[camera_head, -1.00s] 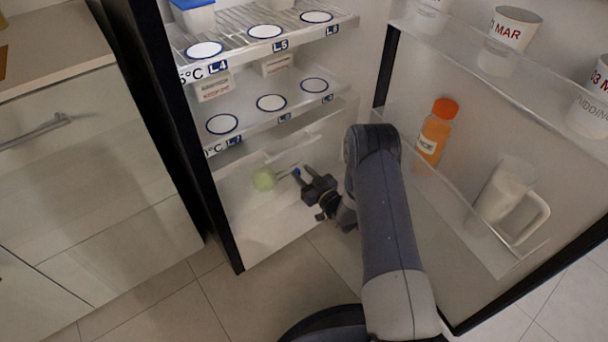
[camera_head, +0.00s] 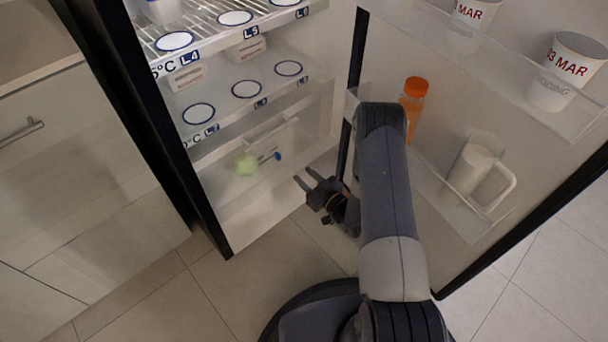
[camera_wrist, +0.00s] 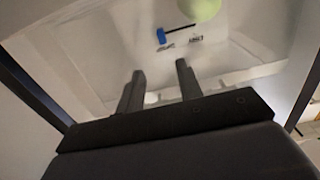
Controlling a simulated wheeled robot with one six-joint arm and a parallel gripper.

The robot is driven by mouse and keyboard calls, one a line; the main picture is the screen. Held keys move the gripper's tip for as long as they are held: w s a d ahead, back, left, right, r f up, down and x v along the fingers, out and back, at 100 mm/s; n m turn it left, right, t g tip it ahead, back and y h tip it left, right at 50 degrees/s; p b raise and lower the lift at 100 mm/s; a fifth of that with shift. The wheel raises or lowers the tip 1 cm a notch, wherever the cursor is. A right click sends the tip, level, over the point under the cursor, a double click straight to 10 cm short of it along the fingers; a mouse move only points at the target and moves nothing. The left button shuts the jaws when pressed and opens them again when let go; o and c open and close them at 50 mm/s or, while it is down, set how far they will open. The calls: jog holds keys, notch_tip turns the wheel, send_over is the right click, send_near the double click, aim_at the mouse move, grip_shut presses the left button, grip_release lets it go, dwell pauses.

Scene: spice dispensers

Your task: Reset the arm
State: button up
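My gripper (camera_head: 304,180) is open and empty in the head view, just outside the front of the fridge, below the shelves. Its two fingers also show apart in the wrist view (camera_wrist: 158,75), with nothing between them. My arm reaches down between the fridge body and its open door. Ahead of the gripper, a pale green round thing (camera_head: 246,164) is in the fridge's lower drawer area, with a small blue-tipped item (camera_head: 277,155) beside it. Both also show past the fingers in the wrist view, the green one (camera_wrist: 200,8) at the top edge.
The open fridge door on the right holds an orange bottle (camera_head: 412,108), a white jug (camera_head: 474,172) and cups (camera_head: 566,72) marked with dates. Fridge shelves (camera_head: 225,135) with blue-ringed spots are at upper left. Bare tiled floor (camera_head: 235,295) lies in front.

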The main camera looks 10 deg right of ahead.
aim_at(278, 157)
jog(key=shift+w, duration=0.1)
jog(key=b+x, duration=0.2)
jog(key=x, duration=0.8)
jog(key=shift+a+b, duration=0.25)
jog(key=shift+b, duration=0.1)
jog(key=shift+w+a, duration=0.2)
jog(key=shift+a, duration=0.05)
jog(key=shift+s+a+p, duration=0.3)
jog(key=shift+p, duration=0.05)
